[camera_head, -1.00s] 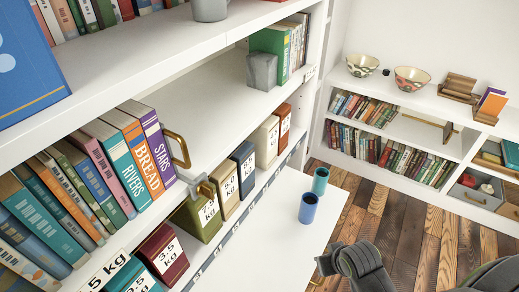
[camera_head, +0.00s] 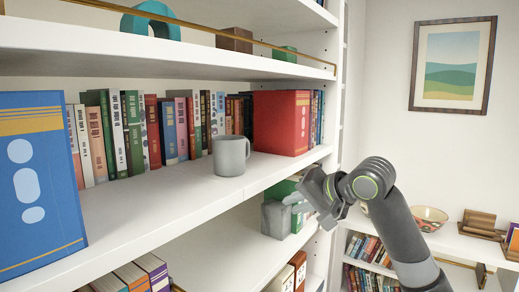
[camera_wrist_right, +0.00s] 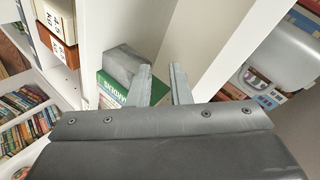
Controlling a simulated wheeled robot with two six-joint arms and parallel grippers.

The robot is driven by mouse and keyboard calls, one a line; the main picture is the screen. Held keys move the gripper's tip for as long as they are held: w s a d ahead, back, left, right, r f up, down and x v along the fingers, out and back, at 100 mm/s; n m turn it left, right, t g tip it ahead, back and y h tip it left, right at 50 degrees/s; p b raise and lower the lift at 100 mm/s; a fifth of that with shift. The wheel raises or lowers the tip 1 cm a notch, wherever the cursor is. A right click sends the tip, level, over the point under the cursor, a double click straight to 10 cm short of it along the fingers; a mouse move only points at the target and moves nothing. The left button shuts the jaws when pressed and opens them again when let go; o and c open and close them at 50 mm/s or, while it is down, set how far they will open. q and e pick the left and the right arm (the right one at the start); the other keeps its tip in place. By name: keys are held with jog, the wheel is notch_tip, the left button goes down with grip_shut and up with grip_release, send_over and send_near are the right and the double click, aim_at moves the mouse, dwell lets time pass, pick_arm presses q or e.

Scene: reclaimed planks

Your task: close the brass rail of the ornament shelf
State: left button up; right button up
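A thin brass rail (camera_head: 200,27) runs along the front of the ornament shelf (camera_head: 180,58) at the top of the head view. Its right end is near the upright, and its left part leaves the picture. Behind it are a teal arch (camera_head: 152,18), a brown box (camera_head: 234,40) and a green block (camera_head: 284,53). My right gripper (camera_head: 291,199) is below the rail, in front of the lower shelves and well apart from it. In the right wrist view its two fingers (camera_wrist_right: 160,82) are apart with nothing between them. My left gripper is not in view.
A grey mug (camera_head: 231,155) stands near the edge of the shelf below, with a large red book (camera_head: 281,122) to its right. A blue book (camera_head: 38,185) stands at the left. A grey stone block (camera_wrist_right: 124,64) is close beyond my right fingers. White uprights flank the shelves.

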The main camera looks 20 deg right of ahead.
notch_tip(320, 180, up, 12)
jog(key=s+m+t+y, duration=0.1)
jog(key=m+t+y, duration=0.2)
jog(key=y, duration=0.2)
send_near(255, 41)
jog(key=p+x, duration=0.6)
jog(key=x, duration=0.2)
jog(key=shift+a, duration=0.15)
jog(key=shift+w+a, duration=0.15)
jog(key=shift+w, duration=0.2)
grip_shut()
